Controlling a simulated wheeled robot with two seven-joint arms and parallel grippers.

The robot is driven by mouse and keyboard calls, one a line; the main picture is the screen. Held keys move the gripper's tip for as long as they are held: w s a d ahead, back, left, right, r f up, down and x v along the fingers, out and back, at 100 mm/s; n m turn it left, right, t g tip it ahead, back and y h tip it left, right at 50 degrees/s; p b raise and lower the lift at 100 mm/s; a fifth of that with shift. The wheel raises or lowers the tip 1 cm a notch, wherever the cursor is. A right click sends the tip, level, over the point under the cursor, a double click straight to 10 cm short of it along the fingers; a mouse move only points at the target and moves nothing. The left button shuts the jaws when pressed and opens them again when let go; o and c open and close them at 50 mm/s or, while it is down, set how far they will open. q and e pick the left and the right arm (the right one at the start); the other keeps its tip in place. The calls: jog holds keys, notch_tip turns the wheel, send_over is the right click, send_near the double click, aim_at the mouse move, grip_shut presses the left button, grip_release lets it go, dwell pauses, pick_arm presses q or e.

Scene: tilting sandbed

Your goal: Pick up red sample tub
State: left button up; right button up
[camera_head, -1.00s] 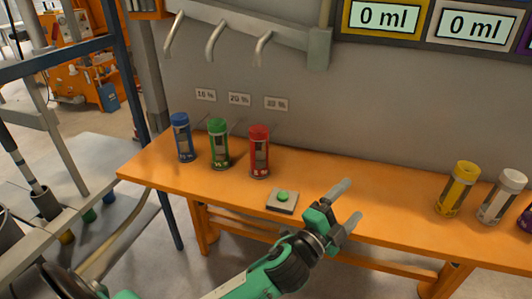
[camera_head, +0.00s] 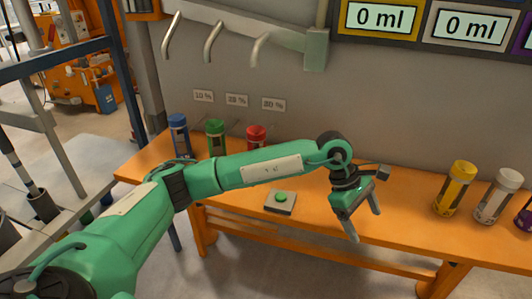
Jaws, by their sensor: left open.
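The red sample tub (camera_head: 256,136) stands upright on the orange bench (camera_head: 410,205), at the right end of a row with a green tub (camera_head: 216,139) and a blue tub (camera_head: 179,137). My left arm crosses in front of the row and hides the red tub's lower part. My left gripper (camera_head: 364,217) is open and empty, its fingers pointing down near the bench's front edge, well to the right of the red tub. My right gripper is not in view.
A grey pad with a green button (camera_head: 281,199) lies on the bench below my forearm. A yellow tub (camera_head: 456,189) and a white tub (camera_head: 499,196) stand at the right, with a purple one cut by the edge. Metal spouts (camera_head: 214,42) hang above the tubs.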

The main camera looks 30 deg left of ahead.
aim_at(258, 130)
pick_arm(q)
jog(key=w+a+r+y+p, duration=0.1)
jog(key=w+a+r+y, duration=0.2)
jog(key=a, duration=0.8)
jog(key=w+a+r+y+p, duration=0.1)
jog(key=w+a+r+y, duration=0.2)
jog(key=a, duration=0.9)
jog(key=w+a+r+y+p, duration=0.1)
jog(key=w+a+r+y, duration=0.2)
jog(key=a, duration=0.8)
jog(key=shift+w+a+r+n+t+y+p, duration=0.3)
jog(key=shift+n+t+y, duration=0.1)
jog(key=shift+y, duration=0.4)
jog(key=shift+a+f, duration=0.3)
jog(key=p+x, duration=0.1)
jog(key=x, duration=0.3)
jog(key=shift+w+a+f, duration=0.1)
jog(key=shift+a+f, duration=0.1)
jog(key=shift+f, duration=0.15)
jog(key=c, duration=1.3)
jog(key=shift+o, duration=0.2)
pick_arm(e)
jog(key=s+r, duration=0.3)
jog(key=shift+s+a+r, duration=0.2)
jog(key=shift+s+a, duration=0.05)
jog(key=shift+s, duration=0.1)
pick_arm(q)
jog(key=shift+r, duration=0.1)
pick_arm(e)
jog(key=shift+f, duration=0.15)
